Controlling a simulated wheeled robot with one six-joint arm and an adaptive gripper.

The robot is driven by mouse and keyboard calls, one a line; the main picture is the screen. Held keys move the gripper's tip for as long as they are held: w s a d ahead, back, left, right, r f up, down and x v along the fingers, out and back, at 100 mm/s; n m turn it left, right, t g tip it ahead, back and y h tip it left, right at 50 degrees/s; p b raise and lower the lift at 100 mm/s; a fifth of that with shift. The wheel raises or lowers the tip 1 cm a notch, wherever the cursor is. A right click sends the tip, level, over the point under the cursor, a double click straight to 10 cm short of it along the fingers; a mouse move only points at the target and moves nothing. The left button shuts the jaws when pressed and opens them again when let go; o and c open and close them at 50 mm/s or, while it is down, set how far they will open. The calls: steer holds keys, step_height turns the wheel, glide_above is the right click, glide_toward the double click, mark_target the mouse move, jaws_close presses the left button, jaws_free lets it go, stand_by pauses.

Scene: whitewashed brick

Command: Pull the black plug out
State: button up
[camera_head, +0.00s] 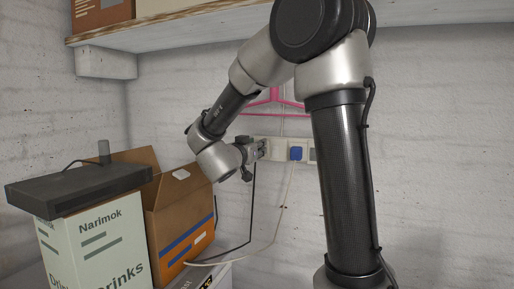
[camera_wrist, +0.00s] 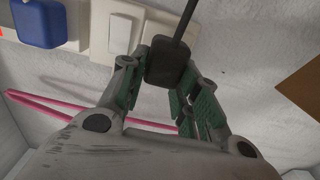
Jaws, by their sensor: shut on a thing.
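The black plug (camera_wrist: 168,62) sits between the green-padded fingers of my gripper (camera_wrist: 165,70) in the wrist view, with a finger against each side. Its black cable (camera_wrist: 184,22) runs up out of the picture there. In the head view my gripper (camera_head: 258,150) is at the left part of the white socket strip (camera_head: 276,143) on the wall, and the plug is largely hidden by it. The strip also shows in the wrist view (camera_wrist: 72,52). I cannot tell whether the plug's pins are in a socket.
A blue plug (camera_head: 296,153) is in the strip to the right, with a pale cable hanging below. A pink hanger (camera_head: 272,100) is behind my arm. An open cardboard box (camera_head: 180,215), a Narimok carton (camera_head: 95,245) and a dark device (camera_head: 78,187) stand left. A shelf (camera_head: 200,22) is above.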

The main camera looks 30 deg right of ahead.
steer(key=shift+v, duration=1.8)
step_height(320, 180, up, 8)
stand_by(0.4)
